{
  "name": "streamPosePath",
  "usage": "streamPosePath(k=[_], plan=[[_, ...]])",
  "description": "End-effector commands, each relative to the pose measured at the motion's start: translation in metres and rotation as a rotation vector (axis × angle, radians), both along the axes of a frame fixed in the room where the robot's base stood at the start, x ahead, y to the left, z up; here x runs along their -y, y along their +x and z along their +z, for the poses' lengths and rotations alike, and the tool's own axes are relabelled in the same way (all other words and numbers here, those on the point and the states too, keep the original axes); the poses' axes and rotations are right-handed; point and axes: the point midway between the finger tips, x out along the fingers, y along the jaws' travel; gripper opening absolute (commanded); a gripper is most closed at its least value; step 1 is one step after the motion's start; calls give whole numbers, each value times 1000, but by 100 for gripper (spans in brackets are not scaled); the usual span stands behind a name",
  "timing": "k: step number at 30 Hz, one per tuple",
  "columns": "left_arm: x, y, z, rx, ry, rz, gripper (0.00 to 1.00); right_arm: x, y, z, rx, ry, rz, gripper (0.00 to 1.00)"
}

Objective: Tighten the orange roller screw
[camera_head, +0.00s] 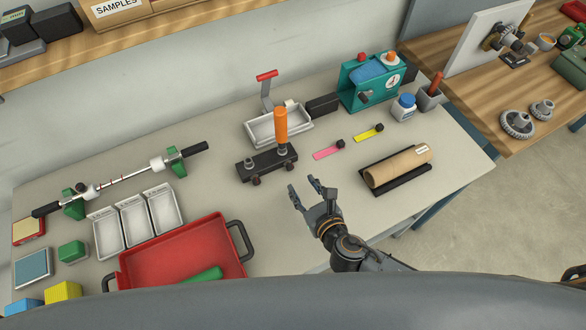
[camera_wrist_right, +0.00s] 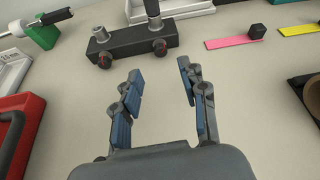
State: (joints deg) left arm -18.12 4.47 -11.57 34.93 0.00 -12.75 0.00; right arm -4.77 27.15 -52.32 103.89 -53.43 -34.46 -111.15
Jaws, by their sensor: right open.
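The orange roller (camera_head: 281,126) stands upright on a dark block (camera_head: 258,167) near the middle of the table. The block has metal posts on top and small dark knobs on its front side. The block also shows at the top of the right wrist view (camera_wrist_right: 135,46), where the orange part is out of frame. Which part is the screw I cannot tell for sure. My right gripper (camera_head: 313,190) is open and empty, in front of the block and to its right, apart from it. In the wrist view its two fingers (camera_wrist_right: 160,95) are spread with bare table between them. My left gripper is not in view.
A red tray (camera_head: 184,256) lies at the front left, with white bins (camera_head: 137,223) behind it. Pink (camera_head: 328,152) and yellow (camera_head: 367,134) strips lie right of the block. A brown roll (camera_head: 398,166) rests on a black base further right. A white tray (camera_head: 270,137) stands behind the block.

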Motion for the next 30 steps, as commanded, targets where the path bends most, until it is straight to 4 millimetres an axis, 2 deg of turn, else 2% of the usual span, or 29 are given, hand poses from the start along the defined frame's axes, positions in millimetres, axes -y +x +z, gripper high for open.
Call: streamPosePath(k=[1, 5, 10, 14, 23, 24, 30], plan=[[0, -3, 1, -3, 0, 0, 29, -4, 11, -3, 1, 1, -2, 43], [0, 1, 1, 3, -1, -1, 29, -12, 33, -14, 0, 1, -1, 43], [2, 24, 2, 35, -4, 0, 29, -20, 54, -23, 0, 1, 0, 43], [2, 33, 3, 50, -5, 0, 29, -22, 62, -27, -1, 0, -1, 43], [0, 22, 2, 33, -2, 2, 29, -23, 64, -28, -2, 1, -1, 43], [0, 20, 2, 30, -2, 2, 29, -23, 64, -28, -2, 1, -1, 41], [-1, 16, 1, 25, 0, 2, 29, -23, 64, -28, -2, 1, -1, 0]])
